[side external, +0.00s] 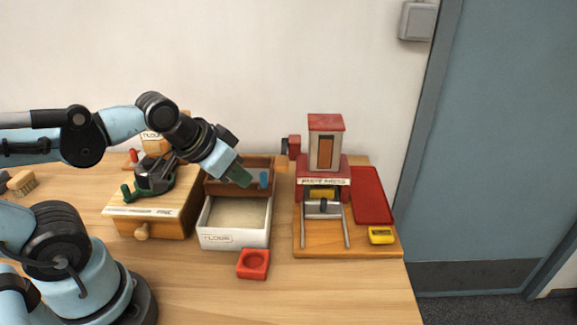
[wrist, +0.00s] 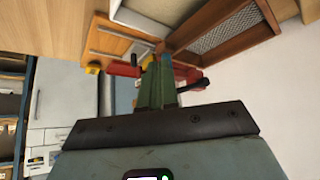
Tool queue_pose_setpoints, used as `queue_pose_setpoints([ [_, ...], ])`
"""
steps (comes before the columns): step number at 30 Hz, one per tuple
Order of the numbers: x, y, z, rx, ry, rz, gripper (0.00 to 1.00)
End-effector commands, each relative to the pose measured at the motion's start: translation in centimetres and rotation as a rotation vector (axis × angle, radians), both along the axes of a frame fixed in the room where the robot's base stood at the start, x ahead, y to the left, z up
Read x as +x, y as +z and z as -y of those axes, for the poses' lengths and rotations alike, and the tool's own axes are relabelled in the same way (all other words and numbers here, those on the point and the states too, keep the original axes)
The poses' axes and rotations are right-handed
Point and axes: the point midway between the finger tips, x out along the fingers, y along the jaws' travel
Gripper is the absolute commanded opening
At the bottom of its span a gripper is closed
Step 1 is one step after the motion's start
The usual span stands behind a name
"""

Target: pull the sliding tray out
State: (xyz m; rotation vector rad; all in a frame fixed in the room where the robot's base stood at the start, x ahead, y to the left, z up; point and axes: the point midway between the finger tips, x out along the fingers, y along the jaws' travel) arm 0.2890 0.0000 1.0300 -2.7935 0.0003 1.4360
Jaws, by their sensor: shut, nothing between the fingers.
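A brown wooden frame (side external: 262,163) stands behind a white open box (side external: 233,240) with a pale floor. I take the frame to be the sliding tray, though I cannot be sure. A small blue piece (side external: 264,179) shows at its right. In the wrist view the frame (wrist: 188,33) has a mesh floor and lies at the upper right, beside the white box (wrist: 141,21). My gripper (side external: 243,181) is shut and empty, its green fingers over the frame, left of the blue piece. They also show in the wrist view (wrist: 158,75). I cannot tell whether they touch the frame.
A red and white press (side external: 325,150) stands on a wooden board at the right, with a red mat (side external: 371,195) and a yellow block (side external: 381,236). A red dish (side external: 253,264) lies in front of the white box. A wooden box (side external: 150,215) with a knob stands left.

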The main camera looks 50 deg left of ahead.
Motion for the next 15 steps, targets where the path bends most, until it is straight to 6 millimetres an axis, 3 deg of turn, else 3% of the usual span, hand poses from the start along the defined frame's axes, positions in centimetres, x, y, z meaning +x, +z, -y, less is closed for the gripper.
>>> queue_pose_setpoints([
  [10,0.01,0.01,0.01,-0.001,0.001,0.000,0.00],
  [15,0.03,0.53,0.00,-0.001,0.001,0.000,0.26],
])
